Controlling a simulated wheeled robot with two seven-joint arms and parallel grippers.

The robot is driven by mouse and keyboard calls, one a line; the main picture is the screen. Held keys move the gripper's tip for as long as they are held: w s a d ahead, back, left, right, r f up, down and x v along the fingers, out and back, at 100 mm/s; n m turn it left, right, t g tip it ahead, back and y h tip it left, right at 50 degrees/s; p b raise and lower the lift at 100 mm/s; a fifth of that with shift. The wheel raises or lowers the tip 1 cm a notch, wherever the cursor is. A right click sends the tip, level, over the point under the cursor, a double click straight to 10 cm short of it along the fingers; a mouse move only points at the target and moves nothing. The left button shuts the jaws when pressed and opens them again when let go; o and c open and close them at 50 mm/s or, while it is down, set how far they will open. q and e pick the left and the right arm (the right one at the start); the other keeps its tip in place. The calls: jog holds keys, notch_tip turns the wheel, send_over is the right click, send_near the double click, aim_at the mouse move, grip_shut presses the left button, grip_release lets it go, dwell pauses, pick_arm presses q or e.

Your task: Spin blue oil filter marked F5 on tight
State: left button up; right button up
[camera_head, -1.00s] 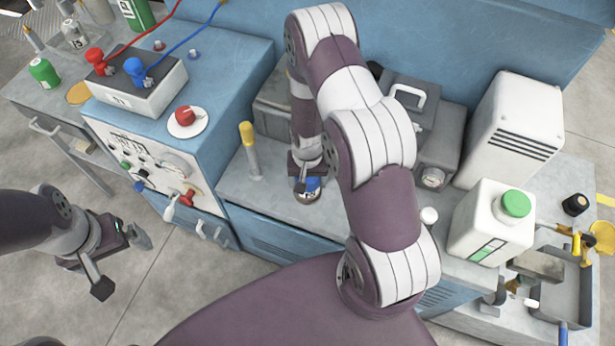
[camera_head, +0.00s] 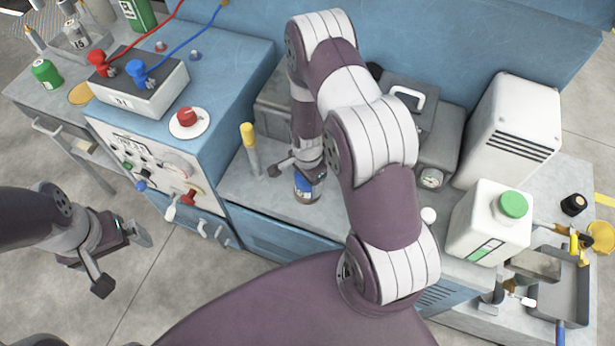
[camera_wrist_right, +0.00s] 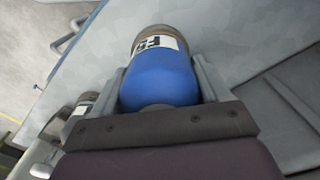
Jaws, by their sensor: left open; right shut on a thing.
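The blue oil filter (camera_head: 305,186) stands on the grey bench surface in the head view, under my right gripper (camera_head: 302,171). In the right wrist view the filter (camera_wrist_right: 160,79) sits between the two fingers of my right gripper (camera_wrist_right: 160,85), which is shut on it. A white label with a partly visible "F" and a metal-coloured end show on the filter. Whatever the filter's end rests on is hidden. My left gripper (camera_head: 122,262) is open and empty, over the floor at the left, away from the filter.
A yellow-handled tool (camera_head: 249,148) stands just left of the filter. A control cabinet with a red knob (camera_head: 187,118) is further left. A white jug with a green cap (camera_head: 488,222) and a grey tray (camera_head: 570,290) are at the right. A grey machine (camera_head: 428,140) stands behind.

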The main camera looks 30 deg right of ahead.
jog(key=m, duration=0.3)
jog(key=shift+s+p, duration=0.1)
jog(key=shift+p, duration=0.25)
jog(key=shift+m, duration=1.1)
jog(key=shift+m+p, duration=0.35)
jog(key=shift+m, duration=0.85)
jog(key=m, duration=0.2)
jog(key=shift+m, duration=0.3)
jog(key=o, duration=1.3)
